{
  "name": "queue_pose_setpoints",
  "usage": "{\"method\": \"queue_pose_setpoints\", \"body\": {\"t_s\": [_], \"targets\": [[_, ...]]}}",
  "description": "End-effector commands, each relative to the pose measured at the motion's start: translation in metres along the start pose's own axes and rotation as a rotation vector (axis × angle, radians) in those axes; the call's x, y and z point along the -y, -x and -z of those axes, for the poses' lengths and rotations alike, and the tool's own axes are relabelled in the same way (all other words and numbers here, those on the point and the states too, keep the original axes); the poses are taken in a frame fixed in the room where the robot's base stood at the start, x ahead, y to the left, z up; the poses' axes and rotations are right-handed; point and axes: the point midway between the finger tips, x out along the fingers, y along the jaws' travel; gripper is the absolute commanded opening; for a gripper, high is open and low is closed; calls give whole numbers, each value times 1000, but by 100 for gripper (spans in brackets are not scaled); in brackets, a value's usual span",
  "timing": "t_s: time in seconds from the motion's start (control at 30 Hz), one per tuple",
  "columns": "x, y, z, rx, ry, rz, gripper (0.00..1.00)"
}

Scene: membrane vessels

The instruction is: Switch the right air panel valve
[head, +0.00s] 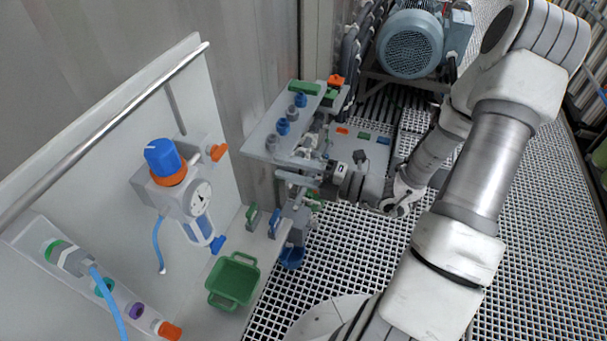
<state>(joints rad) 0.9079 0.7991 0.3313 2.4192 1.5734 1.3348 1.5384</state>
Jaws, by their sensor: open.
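The white air panel (110,150) stands at the left. It carries a regulator with a blue knob (163,155), an orange collar and a round gauge (199,198). An orange valve handle (217,152) sticks out at the right of the regulator. Another orange handle (168,330) is at the lower end of the fitting row, partly cut by the bottom edge. My gripper (290,190) is right of the panel, pointing left, open, with nothing visible in its jaws. It is clear of both orange handles; its fingers are hard to separate from the grey fittings behind.
A grey shelf (262,140) with blue and grey knobs is close beside my gripper. A green basket (233,281) and small green and blue handles sit below the panel. A metal rail (110,130) crosses the panel top. A motor (410,42) stands at the back on the grated floor.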

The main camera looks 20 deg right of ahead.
Motion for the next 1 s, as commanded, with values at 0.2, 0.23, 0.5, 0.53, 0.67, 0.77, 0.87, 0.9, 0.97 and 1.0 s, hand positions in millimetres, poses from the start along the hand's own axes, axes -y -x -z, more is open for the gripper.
{"method": "queue_pose_setpoints", "body": {"t_s": [0.2, 0.23, 0.5, 0.53, 0.67, 0.77, 0.87, 0.9, 0.97, 1.0], "targets": [[1, 30, 0, 2, 0, 1, 46], [0, 32, 0, 0, 0, 1, 46], [0, 37, 0, 0, -2, 1, 46], [0, 37, 0, 0, -2, 1, 46], [0, 37, 0, -1, -1, 1, 46], [0, 36, 0, -1, -1, 1, 46], [0, 36, 2, -9, 11, 6, 46], [0, 35, 4, -24, 32, 15, 46], [1, 32, 9, -64, 89, 38, 46], [1, 30, 15, -107, 147, 60, 46]]}}
